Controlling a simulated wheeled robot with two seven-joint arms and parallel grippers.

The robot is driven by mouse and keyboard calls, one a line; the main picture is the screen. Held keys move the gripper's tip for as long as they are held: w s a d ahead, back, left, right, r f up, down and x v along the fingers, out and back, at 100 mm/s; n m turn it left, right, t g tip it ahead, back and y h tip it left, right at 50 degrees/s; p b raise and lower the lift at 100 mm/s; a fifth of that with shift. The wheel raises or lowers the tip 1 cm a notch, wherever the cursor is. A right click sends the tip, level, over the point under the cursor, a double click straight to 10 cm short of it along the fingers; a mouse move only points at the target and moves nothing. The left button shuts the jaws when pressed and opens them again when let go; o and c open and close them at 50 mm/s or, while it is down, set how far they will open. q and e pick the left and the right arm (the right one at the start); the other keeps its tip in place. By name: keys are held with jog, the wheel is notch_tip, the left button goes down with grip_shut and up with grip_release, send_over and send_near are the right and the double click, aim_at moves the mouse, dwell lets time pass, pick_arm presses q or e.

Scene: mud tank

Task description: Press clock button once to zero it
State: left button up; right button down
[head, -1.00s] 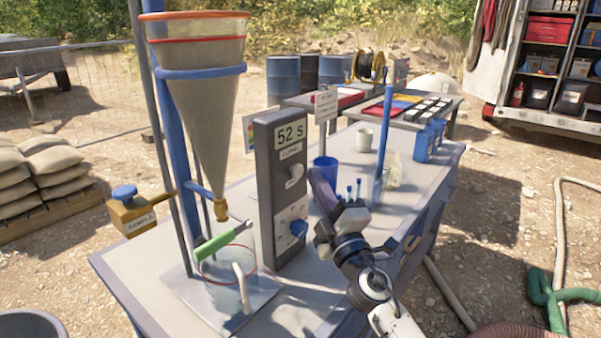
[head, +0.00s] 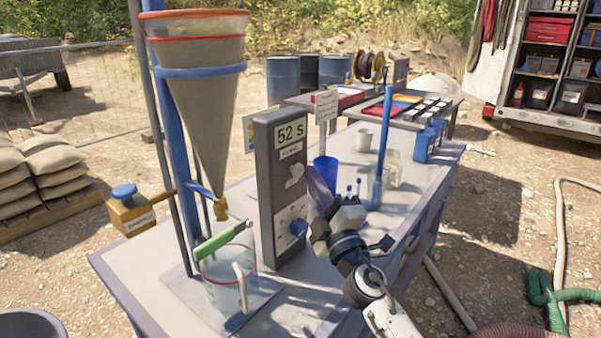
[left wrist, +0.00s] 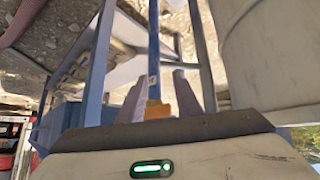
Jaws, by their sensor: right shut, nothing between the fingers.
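The clock (head: 263,185) is an upright dark grey box on the table, its display (head: 291,132) reading "52 S". Below the display are a small label, a pale button-like part (head: 294,176), and a white dial panel with a blue knob (head: 299,228). My right gripper (head: 312,184) is shut and empty, its purple fingers at the clock's right edge beside the pale part. I cannot tell whether they touch the clock. My left gripper (left wrist: 160,92) shows only in the left wrist view, fingers apart; a yellow-orange part (left wrist: 157,109) shows between them, its contact unclear.
A tall funnel (head: 200,110) on a blue stand is left of the clock, above a clear beaker (head: 228,283) with a green-handled tool. A blue cup (head: 325,170), a blue post (head: 383,145) and bottles stand behind my right gripper. The front tabletop (head: 165,265) is partly bare.

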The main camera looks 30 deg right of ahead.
jog(key=shift+w+a, duration=0.25)
jog(key=shift+w, duration=0.3)
dwell(0.8)
jog(key=shift+s, duration=0.15)
jog(key=shift+s+d, duration=0.4)
jog(key=shift+s, duration=0.4)
jog(key=s, duration=0.1)
jog(key=s+d, duration=0.1)
jog(key=s, duration=0.1)
jog(key=s+d, duration=0.1)
jog(key=shift+s, duration=0.3)
dwell(0.8)
